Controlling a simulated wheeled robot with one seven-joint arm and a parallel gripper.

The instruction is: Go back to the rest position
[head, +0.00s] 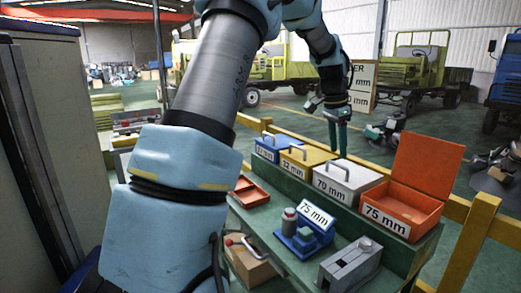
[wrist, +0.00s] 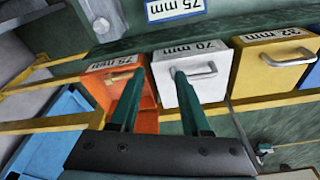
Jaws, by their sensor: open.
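My gripper (head: 338,150) hangs above the far side of the green bench, behind the white 70 mm box, in the head view. Its two green fingers are apart with nothing between them. In the wrist view my gripper (wrist: 155,78) is open, its fingertips in front of the orange 75 mm box (wrist: 92,85) and the white 70 mm box (wrist: 192,90) as the picture lines up. In the head view the orange box (head: 399,222) has its lid (head: 424,162) raised. The white box (head: 345,194) is shut.
Shut yellow 32 mm (head: 305,172) and blue (head: 268,150) boxes stand in the row. A blue stand with a 75 mm sign (head: 313,216) and a grey metal block (head: 350,265) are in front. A yellow rail (head: 468,262) runs behind the bench. Trucks stand farther off.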

